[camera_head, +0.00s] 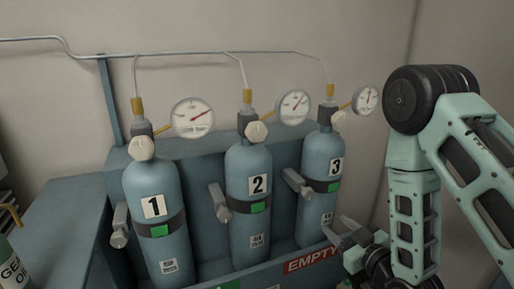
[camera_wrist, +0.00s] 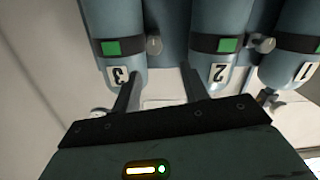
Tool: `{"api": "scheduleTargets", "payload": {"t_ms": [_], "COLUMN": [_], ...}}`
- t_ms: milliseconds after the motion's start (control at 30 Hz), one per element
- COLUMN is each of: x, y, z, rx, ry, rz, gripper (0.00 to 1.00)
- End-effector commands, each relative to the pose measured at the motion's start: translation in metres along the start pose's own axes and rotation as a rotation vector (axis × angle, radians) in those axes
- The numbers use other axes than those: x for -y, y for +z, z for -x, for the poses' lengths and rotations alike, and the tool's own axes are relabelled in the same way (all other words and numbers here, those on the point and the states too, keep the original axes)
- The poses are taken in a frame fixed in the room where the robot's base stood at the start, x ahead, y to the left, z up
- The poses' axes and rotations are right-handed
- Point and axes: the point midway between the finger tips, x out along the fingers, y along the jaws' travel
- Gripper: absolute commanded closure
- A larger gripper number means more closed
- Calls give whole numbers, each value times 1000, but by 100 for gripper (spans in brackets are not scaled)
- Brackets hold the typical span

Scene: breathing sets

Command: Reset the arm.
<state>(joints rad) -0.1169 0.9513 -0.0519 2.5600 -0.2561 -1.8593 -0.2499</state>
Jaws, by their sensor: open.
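My arm (camera_head: 412,215) stands at the right in the head view, bent at a black joint. My gripper (camera_head: 350,235) is low in front of cylinder 3 (camera_head: 321,175), near the rack's right end. In the wrist view my gripper (camera_wrist: 160,82) shows two separated fingers with nothing between them. That view is upside down, with cylinder 3 (camera_wrist: 122,20) at left and cylinder 2 (camera_wrist: 222,15) at centre right. Part of the gripper is hidden by the arm in the head view.
Cylinder 1 (camera_head: 157,230) and cylinder 2 (camera_head: 250,215) stand upright, strapped in a blue rack. Gauges (camera_head: 193,118) and thin pipes rise above them. A red EMPTY label (camera_head: 307,262) is on the rack's front. A gear oil bottle (camera_head: 14,270) stands far left.

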Motion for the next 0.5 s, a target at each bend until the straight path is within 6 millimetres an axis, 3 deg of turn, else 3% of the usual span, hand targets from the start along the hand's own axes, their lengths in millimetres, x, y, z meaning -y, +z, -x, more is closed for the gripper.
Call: {"api": "scheduleTargets", "payload": {"t_ms": [100, 267, 500], "x": [20, 51, 98], "y": [-9, -17, -36], "z": [-13, -18, 7], "rx": [107, 299, 595], "ry": [-53, -130, -241], "rz": [-16, -39, -57], "gripper": [56, 56, 56]}}
